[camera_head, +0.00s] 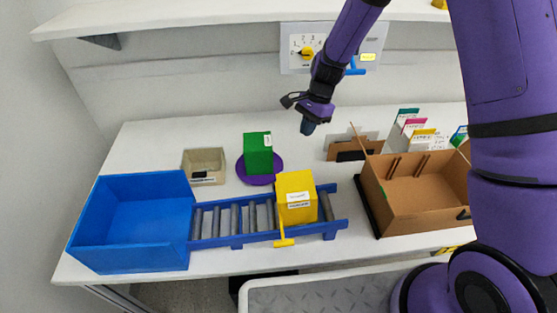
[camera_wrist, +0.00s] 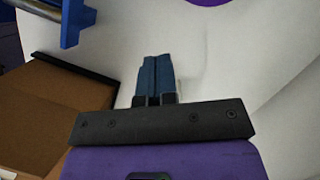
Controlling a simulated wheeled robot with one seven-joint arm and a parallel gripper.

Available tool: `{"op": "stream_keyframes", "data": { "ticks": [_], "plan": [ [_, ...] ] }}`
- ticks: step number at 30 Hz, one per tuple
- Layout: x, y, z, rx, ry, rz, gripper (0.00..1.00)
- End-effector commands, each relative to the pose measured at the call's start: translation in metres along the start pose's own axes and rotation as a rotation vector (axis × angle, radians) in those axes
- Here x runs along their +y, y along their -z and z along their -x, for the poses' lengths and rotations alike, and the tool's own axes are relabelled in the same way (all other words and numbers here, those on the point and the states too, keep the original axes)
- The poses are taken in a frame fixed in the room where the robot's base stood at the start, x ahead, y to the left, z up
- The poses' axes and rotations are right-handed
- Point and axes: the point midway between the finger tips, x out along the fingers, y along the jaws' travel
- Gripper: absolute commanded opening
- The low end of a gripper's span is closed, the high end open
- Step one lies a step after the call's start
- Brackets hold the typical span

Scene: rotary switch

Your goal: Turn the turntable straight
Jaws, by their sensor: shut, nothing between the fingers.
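The turntable (camera_head: 242,172) is a purple disc on the white table, near the middle in the head view. A green box (camera_head: 258,150) stands on it and hides much of its surface. Part of the purple disc also shows at the top edge of the wrist view (camera_wrist: 210,2). My gripper (camera_head: 307,128) hangs above the table to the right of the turntable, apart from it. Its blue fingers (camera_wrist: 156,78) are together in the wrist view, with nothing between them.
A roller conveyor (camera_head: 236,218) with a yellow box (camera_head: 296,190) on it lies in front of the turntable. A blue bin (camera_head: 130,250) is at left, a small beige tray (camera_head: 203,178) behind it. A cardboard box (camera_head: 412,222) stands at right. A dial panel (camera_head: 296,62) is on the wall.

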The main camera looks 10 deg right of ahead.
Motion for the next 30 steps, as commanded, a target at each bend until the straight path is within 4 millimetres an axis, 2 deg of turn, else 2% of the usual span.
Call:
{"op": "stream_keyframes", "data": {
  "ticks": [5,20,24,30],
  "plan": [
    [0.001,0.001,-0.014,-0.002,-0.008,0.005,0.0],
    [0.002,0.0,-0.104,-0.002,-0.006,0.003,0.0],
    [0.001,-0.02,-0.11,0.0,-0.004,0.005,0.0],
    [0.001,-0.033,-0.117,0.0,-0.004,0.004,0.0]
  ]
}}
